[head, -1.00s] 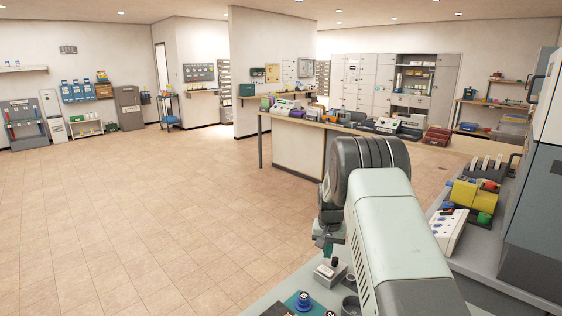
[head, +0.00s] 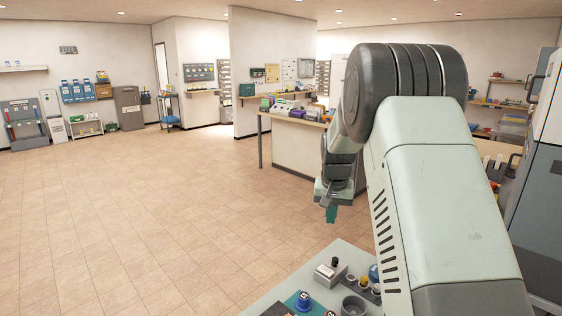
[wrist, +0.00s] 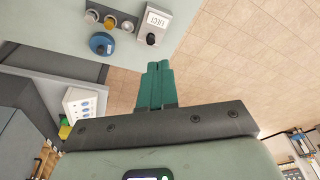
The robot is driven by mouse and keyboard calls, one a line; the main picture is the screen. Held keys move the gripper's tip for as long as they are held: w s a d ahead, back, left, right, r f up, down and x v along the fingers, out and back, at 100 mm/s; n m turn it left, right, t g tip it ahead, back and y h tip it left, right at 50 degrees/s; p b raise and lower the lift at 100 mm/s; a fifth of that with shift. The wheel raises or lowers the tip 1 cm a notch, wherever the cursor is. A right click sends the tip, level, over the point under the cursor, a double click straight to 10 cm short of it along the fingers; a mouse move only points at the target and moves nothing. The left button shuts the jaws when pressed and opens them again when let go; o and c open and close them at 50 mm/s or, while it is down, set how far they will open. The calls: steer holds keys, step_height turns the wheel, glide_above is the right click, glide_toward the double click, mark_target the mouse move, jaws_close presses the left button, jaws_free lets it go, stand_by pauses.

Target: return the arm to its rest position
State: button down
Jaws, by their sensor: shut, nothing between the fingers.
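My gripper (head: 331,213) hangs below my raised arm in the head view, its teal fingers pointing down. It is apart from the grey worktop (head: 262,300) and above and beyond its far edge. In the wrist view the teal fingers (wrist: 155,85) are together with nothing between them. They show against the worktop's edge and the tiled floor. My large arm link covers much of the right side of the head view.
A long counter (head: 300,150) stands beyond my arm. Tall cabinets (head: 540,180) stand at the right. The tiled floor (head: 150,220) at left is clear.

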steer(key=s+a+r+n+t, duration=0.1)
steer(key=s+a+r+t, duration=0.1)
steer(key=s+r, duration=1.55)
steer(key=s+r+n+t, duration=0.1)
steer(key=s, duration=2.1)
steer(key=shift+a+n, duration=0.2)
steer(key=shift+n, duration=0.2)
steer(key=shift+r, duration=0.1)
